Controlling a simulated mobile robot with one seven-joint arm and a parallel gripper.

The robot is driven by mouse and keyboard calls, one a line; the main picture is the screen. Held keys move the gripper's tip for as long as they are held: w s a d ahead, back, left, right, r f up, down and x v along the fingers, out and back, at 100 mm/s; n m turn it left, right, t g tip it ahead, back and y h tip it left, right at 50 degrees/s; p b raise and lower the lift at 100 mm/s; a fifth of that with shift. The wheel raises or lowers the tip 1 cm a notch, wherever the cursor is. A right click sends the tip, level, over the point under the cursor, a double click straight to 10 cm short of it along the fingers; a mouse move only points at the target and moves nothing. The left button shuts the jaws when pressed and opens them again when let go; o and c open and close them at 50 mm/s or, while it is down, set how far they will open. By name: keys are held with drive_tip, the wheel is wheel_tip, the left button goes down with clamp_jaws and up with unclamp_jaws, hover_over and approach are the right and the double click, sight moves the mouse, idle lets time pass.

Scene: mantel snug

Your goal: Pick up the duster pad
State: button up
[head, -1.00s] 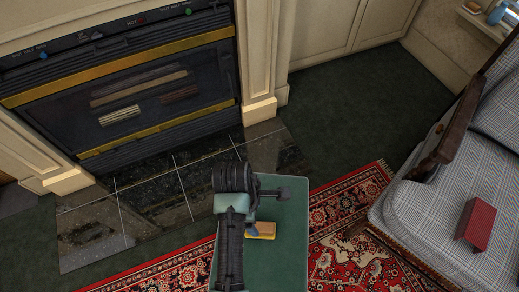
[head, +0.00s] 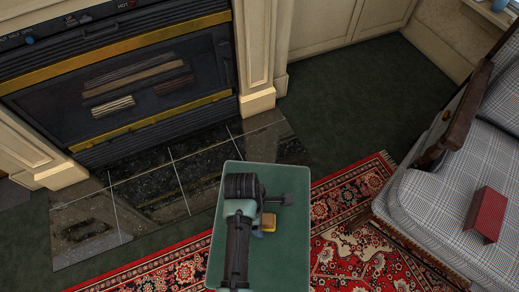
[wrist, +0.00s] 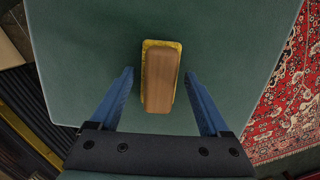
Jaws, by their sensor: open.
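The duster pad (wrist: 161,78) is a wooden block on a yellow base. It lies on the green table top (wrist: 90,60). In the head view the duster pad (head: 268,222) shows just right of my gripper, partly hidden by it. My gripper (wrist: 160,80) is open in the wrist view, with one blue finger on each side of the pad's near part. A gap shows between each finger and the pad. In the head view my gripper (head: 258,228) is mostly hidden by my arm.
A red book-like box (head: 485,214) lies on the checked armchair (head: 435,200) at the right. A patterned red rug (head: 350,230) lies under and beside the table. A fireplace (head: 120,75) stands at the back left. The table top around the pad looks bare.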

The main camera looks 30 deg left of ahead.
drive_tip(key=c, duration=1.2)
wheel_tip(320, 180, up, 10)
drive_tip(key=p, duration=0.4)
